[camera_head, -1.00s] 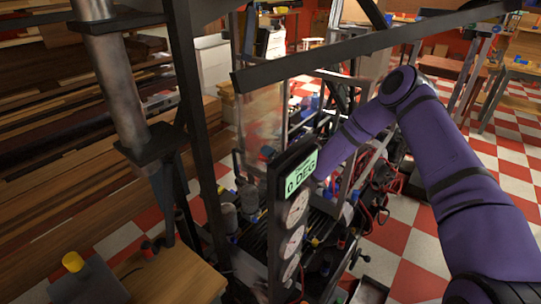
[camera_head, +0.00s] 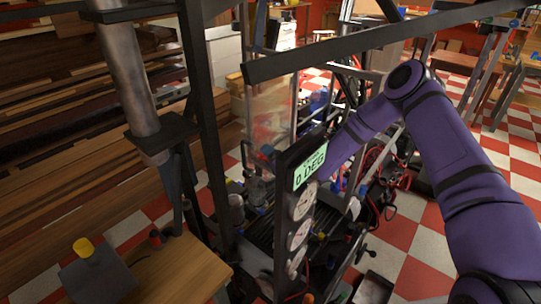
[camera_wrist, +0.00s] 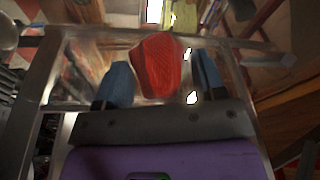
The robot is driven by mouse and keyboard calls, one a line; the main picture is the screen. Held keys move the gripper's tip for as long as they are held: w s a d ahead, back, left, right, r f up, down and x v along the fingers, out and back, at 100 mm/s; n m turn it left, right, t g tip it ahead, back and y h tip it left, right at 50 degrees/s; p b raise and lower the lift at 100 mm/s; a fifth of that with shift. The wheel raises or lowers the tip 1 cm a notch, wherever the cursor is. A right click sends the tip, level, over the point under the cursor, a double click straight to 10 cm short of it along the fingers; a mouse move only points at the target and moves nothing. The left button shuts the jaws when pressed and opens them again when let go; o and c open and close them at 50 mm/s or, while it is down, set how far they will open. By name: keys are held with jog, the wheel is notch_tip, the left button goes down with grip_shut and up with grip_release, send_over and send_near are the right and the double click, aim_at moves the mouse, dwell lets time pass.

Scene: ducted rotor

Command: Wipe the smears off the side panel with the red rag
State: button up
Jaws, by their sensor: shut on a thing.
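The red rag (camera_wrist: 153,68) is between the two blue fingers of my gripper (camera_wrist: 160,62) in the wrist view. My gripper is shut on it. The clear side panel (camera_head: 267,103) stands upright left of centre in the head view. In the wrist view a hazy, see-through panel (camera_wrist: 85,62) within metal bars lies behind the rag. I cannot tell whether the rag touches it. Faint brownish or reddish patches show on or through the panel, and I cannot clearly tell smears from background. In the head view my gripper is hidden behind the gauge post.
A black post with round gauges (camera_head: 300,205) and a green "0 DEG" display (camera_head: 310,166) stands in front of my forearm. A dark beam (camera_head: 370,45) crosses above. A wooden bench (camera_head: 180,270) is at lower left. Red cables (camera_head: 385,175) hang right of the rig. Checkered floor is open at right.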

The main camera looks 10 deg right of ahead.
aim_at(261, 159)
jog(key=shift+s+a, duration=1.15)
jog(key=shift+w+a+r, duration=0.1)
jog(key=shift+w+r, duration=0.05)
jog(key=shift+r, duration=1.25)
jog(key=shift+w+d+r, duration=0.25)
jog(key=shift+w+d, duration=0.8)
jog(key=shift+w+d+f, duration=0.2)
jog(key=shift+w+d, duration=0.25)
jog(key=shift+c, duration=0.3)
jog(key=shift+a, duration=0.1)
jog(key=shift+w+d+r, duration=0.1)
jog(key=shift+w+d, duration=0.95)
jog(key=shift+w, duration=0.25)
jog(key=shift+w+d, duration=1.15)
jog(key=shift+s+a, duration=0.1)
jog(key=shift+a, duration=0.05)
